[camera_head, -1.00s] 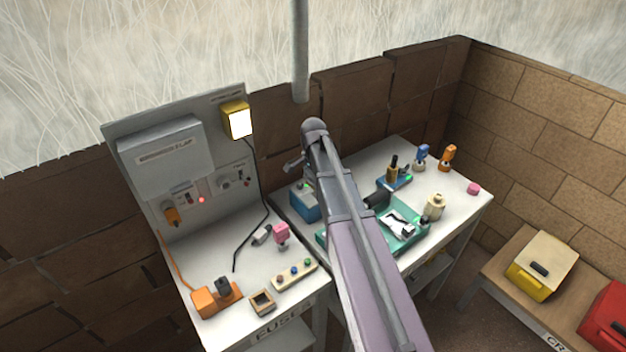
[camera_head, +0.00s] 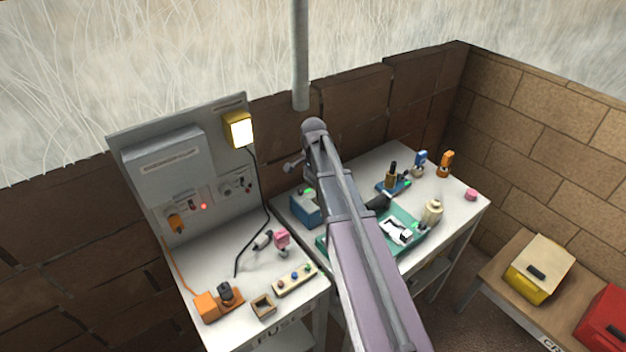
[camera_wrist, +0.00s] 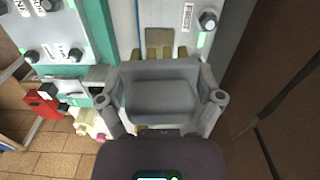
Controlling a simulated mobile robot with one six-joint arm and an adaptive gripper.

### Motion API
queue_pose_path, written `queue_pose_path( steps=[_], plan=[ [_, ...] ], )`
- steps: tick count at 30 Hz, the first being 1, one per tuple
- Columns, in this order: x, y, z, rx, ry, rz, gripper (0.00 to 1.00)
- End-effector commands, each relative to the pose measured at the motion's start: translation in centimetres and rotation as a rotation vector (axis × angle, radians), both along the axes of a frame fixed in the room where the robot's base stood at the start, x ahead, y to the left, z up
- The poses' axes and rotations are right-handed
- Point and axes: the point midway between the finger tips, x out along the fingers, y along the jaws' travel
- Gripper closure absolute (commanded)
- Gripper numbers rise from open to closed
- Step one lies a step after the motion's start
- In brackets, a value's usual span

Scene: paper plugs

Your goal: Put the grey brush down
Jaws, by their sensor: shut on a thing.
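My gripper (camera_wrist: 166,58) is seen from behind in the wrist view, its grey body and linkages filling the middle. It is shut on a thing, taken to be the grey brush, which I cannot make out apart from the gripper. Brown-gold parts show just beyond the body, against a pale grey surface. In the head view my arm crosses the worktable and hides most of the gripper. A dark part shows just right of the arm, over the teal tray (camera_head: 408,243). I cannot tell whether the brush touches anything.
The tray holds a black-and-white item (camera_head: 397,231). A blue box (camera_head: 304,208) stands left of my arm. A cream bottle (camera_head: 432,212), a blue plug (camera_head: 420,160), an orange plug (camera_head: 445,163) and a pink piece (camera_head: 471,194) stand at right. The table's right side has free room.

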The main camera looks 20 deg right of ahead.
Motion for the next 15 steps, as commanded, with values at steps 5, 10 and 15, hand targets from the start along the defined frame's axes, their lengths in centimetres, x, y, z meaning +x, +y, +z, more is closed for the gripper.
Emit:
queue_pose_path(
  steps=[5, 10, 15],
  plan=[
    [0.0, 0.0, -0.05, 0.0, 0.0, 0.0, 0.53],
    [0.0, 0.0, -0.05, 0.0, 0.0, 0.0, 0.53],
    [0.0, 0.0, -0.39, 0.0, 0.0, 0.0, 0.53]
  ],
)
